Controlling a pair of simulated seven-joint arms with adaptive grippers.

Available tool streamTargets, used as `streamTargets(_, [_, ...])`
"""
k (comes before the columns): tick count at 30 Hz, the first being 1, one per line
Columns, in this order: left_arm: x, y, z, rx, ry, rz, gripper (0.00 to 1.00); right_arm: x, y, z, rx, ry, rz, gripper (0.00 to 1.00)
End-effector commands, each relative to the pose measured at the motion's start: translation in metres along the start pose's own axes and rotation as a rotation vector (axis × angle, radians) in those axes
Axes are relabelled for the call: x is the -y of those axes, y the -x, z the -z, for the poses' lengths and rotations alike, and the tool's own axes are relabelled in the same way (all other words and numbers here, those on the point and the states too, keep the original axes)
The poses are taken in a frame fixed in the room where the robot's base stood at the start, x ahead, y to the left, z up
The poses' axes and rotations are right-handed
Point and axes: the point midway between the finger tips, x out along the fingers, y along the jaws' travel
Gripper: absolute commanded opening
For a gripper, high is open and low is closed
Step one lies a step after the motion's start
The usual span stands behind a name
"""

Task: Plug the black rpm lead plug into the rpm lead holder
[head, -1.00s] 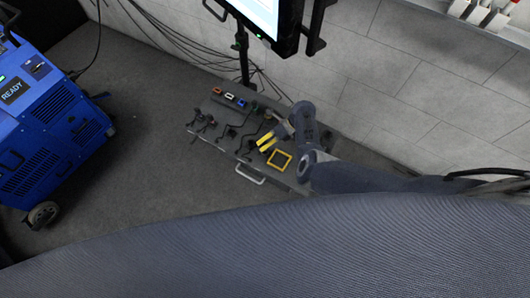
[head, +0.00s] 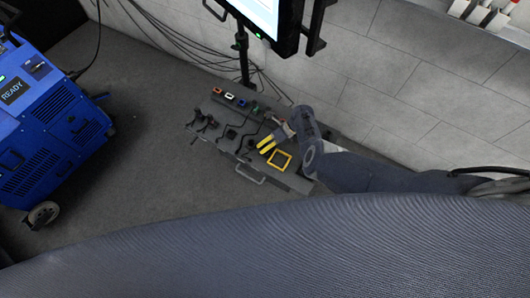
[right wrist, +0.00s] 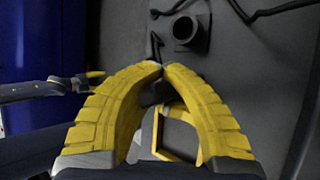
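My right gripper (head: 260,149) is over the grey cart top, its yellow fingers pointing left. In the right wrist view its fingertips (right wrist: 160,68) meet. I cannot make out a plug between them. A thin black lead (right wrist: 154,42) runs down to just behind the tips. A dark block with a round socket (right wrist: 187,32), perhaps the rpm lead holder, stands beyond the tips, apart from them. It seems to be the small black block (head: 231,132) in the head view.
The cart top (head: 222,150) carries several dark leads, a yellow square frame (head: 280,160) and a row of coloured connectors (head: 229,97) at its back edge. A monitor (head: 262,15) stands behind. A blue machine (head: 45,105) is at left, with clear floor between.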

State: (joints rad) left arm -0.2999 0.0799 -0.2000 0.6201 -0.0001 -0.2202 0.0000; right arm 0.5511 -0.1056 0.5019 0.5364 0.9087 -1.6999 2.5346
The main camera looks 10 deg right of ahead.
Motion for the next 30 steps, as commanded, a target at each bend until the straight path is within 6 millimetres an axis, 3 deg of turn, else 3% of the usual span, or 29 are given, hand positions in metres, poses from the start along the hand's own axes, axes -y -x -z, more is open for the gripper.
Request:
streamTargets(4, [0.0000,0.0000,0.0000,0.000,0.000,0.000,0.44,0.0001,0.0003,-0.0001,0.000,0.000,0.001,0.02])
streamTargets(14, [0.0000,0.0000,0.0000,0.000,0.000,0.000,0.44,-0.0003,-0.0005,0.0001,0.000,-0.001,0.000,0.40])
streamTargets(30, [0.0009,0.0000,-0.0013,0.001,0.001,0.001,0.44,-0.0028,0.0033,-0.0026,0.004,0.000,-0.004,0.41])
